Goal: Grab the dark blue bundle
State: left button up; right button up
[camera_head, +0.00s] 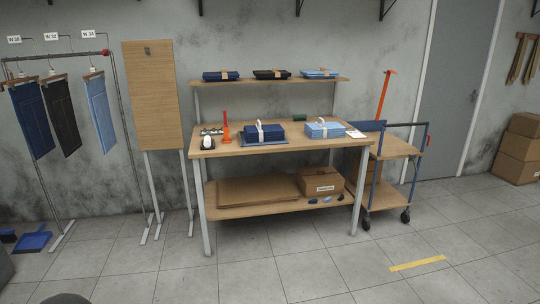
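A dark blue bundle (275,132) with a white band and loop sits on a dark mat (265,143) on the wooden workbench (220,149), left of the bench's middle. A light blue bundle (313,131) with a similar white band lies to its right on the same bench. Another dark blue folded bundle (210,76) with a small tan band lies at the left of the upper shelf. Neither of my grippers is in view.
An orange tool (226,130) and a white device (207,142) stand left of the bench bundle. A cart (390,147) stands at the bench's right, and a trouser rack (120,120) at far left. A yellow strip (418,263) marks the floor; floor before the bench is clear.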

aim_at(259, 133)
jog(key=u, duration=0.1)
jog(key=i, duration=1.4)
jog(key=u, duration=0.25)
jog(key=i, duration=2.45)
jog(key=u, duration=0.05)
